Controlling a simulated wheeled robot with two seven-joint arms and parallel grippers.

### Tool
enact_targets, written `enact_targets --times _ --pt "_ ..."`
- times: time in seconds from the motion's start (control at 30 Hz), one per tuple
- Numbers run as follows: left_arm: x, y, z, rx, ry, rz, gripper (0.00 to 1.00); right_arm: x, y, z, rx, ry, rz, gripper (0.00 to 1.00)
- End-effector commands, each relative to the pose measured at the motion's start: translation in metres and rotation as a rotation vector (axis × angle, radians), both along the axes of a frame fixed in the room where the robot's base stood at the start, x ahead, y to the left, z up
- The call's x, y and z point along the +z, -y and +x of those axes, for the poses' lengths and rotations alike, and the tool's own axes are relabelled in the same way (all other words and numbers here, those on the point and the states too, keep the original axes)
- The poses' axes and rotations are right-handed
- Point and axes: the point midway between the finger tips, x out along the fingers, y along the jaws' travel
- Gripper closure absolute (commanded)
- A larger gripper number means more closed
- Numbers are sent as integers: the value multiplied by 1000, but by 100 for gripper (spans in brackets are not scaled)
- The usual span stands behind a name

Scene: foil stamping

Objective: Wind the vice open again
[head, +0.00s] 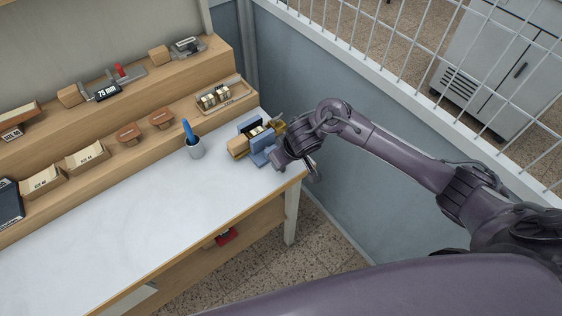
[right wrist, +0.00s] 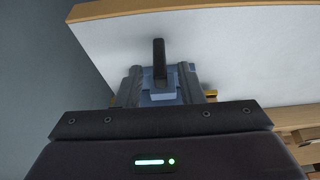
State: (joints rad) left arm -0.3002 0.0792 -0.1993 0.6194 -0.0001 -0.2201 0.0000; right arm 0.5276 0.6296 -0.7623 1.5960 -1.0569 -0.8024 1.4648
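The vice (head: 262,157) has blue jaws and stands at the right end of the white bench. A wooden block (head: 238,147) and a dark and brass piece lie at its jaws. My right gripper (head: 282,160) is at the vice's right side, partly hiding it. In the right wrist view the vice (right wrist: 163,94) shows blue beyond the gripper body, with a dark upright bar (right wrist: 159,60). The grey fingers of my right gripper (right wrist: 160,84) stand apart on either side of the bar, with visible space beside it. My left gripper is not in view.
A grey cup (head: 195,149) with a blue tool stands left of the vice. Wooden shelves behind hold a tray of brass type (head: 214,98), brown leather pieces (head: 130,132) and card boxes (head: 87,156). A white mesh fence (head: 390,70) is at the right. The bench front is clear.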

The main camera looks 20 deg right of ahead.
Motion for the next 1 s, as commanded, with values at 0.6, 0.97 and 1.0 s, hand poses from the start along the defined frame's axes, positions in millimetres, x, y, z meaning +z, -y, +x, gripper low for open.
enact_targets --times 0.6,0.97,1.0 --pt "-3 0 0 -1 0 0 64 -21 -4 9 1 2 0 80" --pt "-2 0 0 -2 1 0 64 -21 -4 8 1 3 -3 100" --pt "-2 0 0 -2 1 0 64 -20 -4 8 0 4 -7 100"
